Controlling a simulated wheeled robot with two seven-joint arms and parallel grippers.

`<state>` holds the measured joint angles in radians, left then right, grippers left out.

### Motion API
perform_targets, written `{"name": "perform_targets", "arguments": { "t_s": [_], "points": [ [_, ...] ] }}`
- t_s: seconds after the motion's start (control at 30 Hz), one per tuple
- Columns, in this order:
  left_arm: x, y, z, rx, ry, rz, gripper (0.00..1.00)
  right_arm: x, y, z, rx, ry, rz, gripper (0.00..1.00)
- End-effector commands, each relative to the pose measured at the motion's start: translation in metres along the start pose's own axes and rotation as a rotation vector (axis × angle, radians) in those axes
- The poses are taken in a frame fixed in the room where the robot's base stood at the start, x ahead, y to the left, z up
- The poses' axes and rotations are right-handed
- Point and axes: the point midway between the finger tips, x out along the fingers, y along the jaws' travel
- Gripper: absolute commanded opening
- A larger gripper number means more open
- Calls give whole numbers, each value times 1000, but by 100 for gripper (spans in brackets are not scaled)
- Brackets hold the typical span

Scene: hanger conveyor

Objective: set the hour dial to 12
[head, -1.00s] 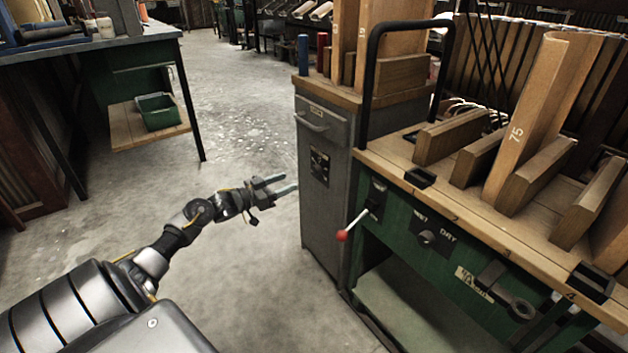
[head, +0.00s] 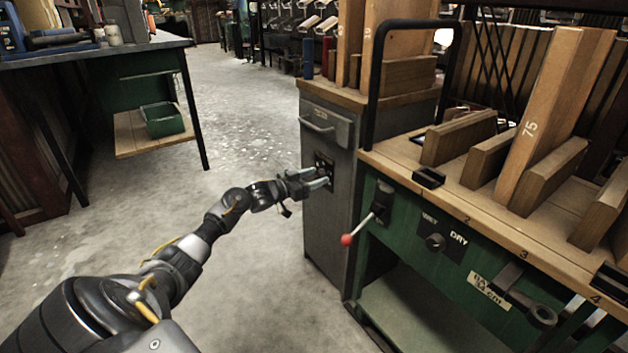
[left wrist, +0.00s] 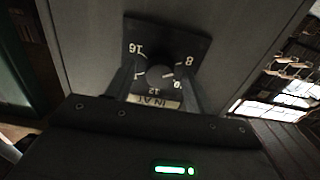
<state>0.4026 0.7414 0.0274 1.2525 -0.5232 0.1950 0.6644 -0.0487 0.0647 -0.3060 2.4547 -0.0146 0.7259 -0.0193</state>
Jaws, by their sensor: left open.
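The hour dial (left wrist: 160,76) is a round dark knob on a black plate, shown upside down in the left wrist view. Numbers such as 16, 8 and 12 ring it, with an "IN AT" label beside the 12. A pale mark on the knob points to the right, seemingly between 8 and 10. In the head view the plate (head: 322,162) is on the front of the grey cabinet, partly hidden by my gripper. My left gripper (head: 324,177) is open and empty in front of it, its fingers on either side of the knob. I cannot tell whether they touch it.
The grey cabinet (head: 330,225) stands left of a green bench (head: 400,240) with a red-knobbed lever (head: 347,240), a WET/DRY switch (head: 434,242) and wooden boards. A dark table (head: 95,52) stands at the left. The floor between is clear.

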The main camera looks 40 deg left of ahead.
Motion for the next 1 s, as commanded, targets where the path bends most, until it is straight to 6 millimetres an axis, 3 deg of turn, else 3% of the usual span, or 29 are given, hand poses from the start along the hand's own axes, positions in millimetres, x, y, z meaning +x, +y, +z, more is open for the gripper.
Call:
{"name": "perform_targets", "arguments": {
  "t_s": [0.17, 0.5, 0.77, 1.0],
  "points": [
    [0, 0, 0, 0, 0, 0, 54, 0, 0, 0, 0, 0, 0, 80],
    [0, 0, 0, 0, 0, 0, 10, 0, 0, 0, 1, 0, 0, 80],
    [0, 0, -1, 26, 0, -1, 9, 2, 0, 0, 1, 1, 0, 80],
    [-1, -1, -2, 148, -1, -2, 9, 4, 0, -2, 2, -2, 5, 80]
  ]
}}
